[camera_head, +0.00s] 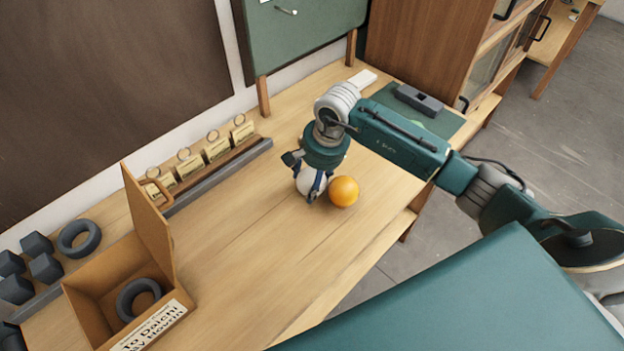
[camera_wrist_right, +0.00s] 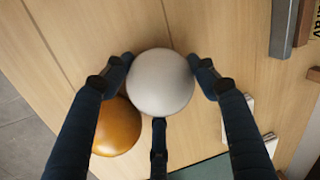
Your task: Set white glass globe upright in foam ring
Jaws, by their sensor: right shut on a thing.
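The white glass globe (camera_wrist_right: 161,82) is between the fingers of my right gripper (camera_wrist_right: 160,75), which is shut on it. In the head view the globe (camera_head: 304,181) shows in part under my right gripper (camera_head: 314,190), low over or on the bench; I cannot tell if it touches the wood. One dark foam ring (camera_head: 138,298) lies inside the open cardboard box at the lower left. Another dark ring (camera_head: 79,237) is on the bench behind the box. I cannot tell which of them is the task's ring. My left gripper is not in view.
An orange ball (camera_head: 343,191) sits right beside the globe and also shows in the wrist view (camera_wrist_right: 117,127). The cardboard box (camera_head: 150,226) has its flap raised. A rack with several tagged items (camera_head: 217,148) runs along the back. The middle of the bench (camera_head: 240,245) is clear.

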